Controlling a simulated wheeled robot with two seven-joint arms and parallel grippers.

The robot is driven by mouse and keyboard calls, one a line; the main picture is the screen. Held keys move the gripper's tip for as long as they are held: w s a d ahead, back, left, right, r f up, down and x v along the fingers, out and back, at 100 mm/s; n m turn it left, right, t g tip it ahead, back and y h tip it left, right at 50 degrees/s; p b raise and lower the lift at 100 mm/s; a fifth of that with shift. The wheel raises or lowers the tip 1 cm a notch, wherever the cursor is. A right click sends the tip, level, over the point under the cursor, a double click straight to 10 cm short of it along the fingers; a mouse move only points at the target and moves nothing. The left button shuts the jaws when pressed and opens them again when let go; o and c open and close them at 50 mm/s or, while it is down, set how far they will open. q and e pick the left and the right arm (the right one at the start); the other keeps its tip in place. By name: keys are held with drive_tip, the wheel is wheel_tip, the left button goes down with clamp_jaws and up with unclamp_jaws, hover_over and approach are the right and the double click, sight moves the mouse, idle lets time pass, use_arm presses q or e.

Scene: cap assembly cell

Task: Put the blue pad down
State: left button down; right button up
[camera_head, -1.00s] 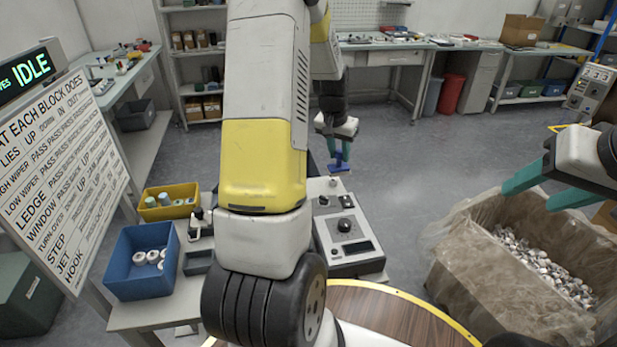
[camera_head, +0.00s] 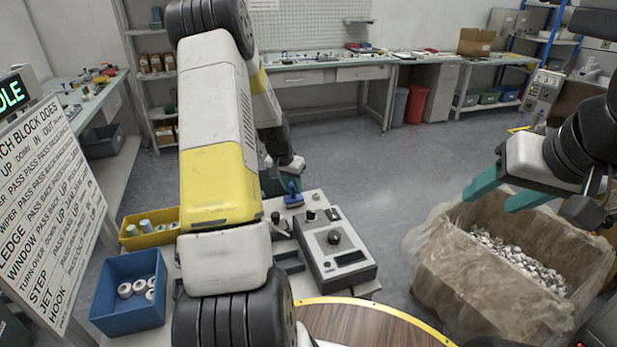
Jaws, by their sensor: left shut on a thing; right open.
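The blue pad (camera_head: 294,200) is held at the far end of my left arm, over the back part of the small work table. My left arm hides much of the table's left part. My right gripper (camera_head: 505,195), with teal fingers, is open and empty above the large lined bin at the right.
A grey control box (camera_head: 336,250) with a dark knob stands just in front of the pad. A blue bin (camera_head: 128,296) with white rings and a yellow bin (camera_head: 150,237) stand at the left. The lined bin (camera_head: 440,262) holds many small caps. A sign board (camera_head: 50,200) stands far left.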

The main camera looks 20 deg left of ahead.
use_arm(q)
drive_tip(key=shift+f, duration=0.35)
drive_tip(key=c, duration=1.1)
unclamp_jaws()
drive_tip(key=shift+f, duration=0.1)
drive_tip(key=s+d+r, duration=0.2)
drive_tip(key=s+r, duration=0.2)
drive_tip(key=r, duration=0.5)
drive_tip(key=s+d+r, duration=0.2)
drive_tip(key=s+r, duration=0.1)
drive_tip(key=r, duration=0.7)
drive_tip(key=s+d+r+t, duration=0.1)
drive_tip(key=s+d+r, duration=0.2)
drive_tip(key=s, duration=0.4)
drive_tip(key=s+d+r+h, duration=0.1)
drive_tip(key=s+d+r, duration=0.3)
drive_tip(key=s, duration=0.4)
drive_tip(key=s+d+r+t, duration=0.1)
drive_tip(key=s+d+r, duration=0.2)
drive_tip(key=s+d, duration=0.2)
drive_tip(key=shift+s+d+r+n+t, duration=0.1)
drive_tip(key=shift+s+r+n+t, duration=0.1)
drive_tip(key=shift+s, duration=0.55)
drive_tip(key=shift+s+d+r+n+t, duration=0.1)
drive_tip(key=shift+s+n, duration=0.1)
drive_tip(key=shift+s, duration=0.5)
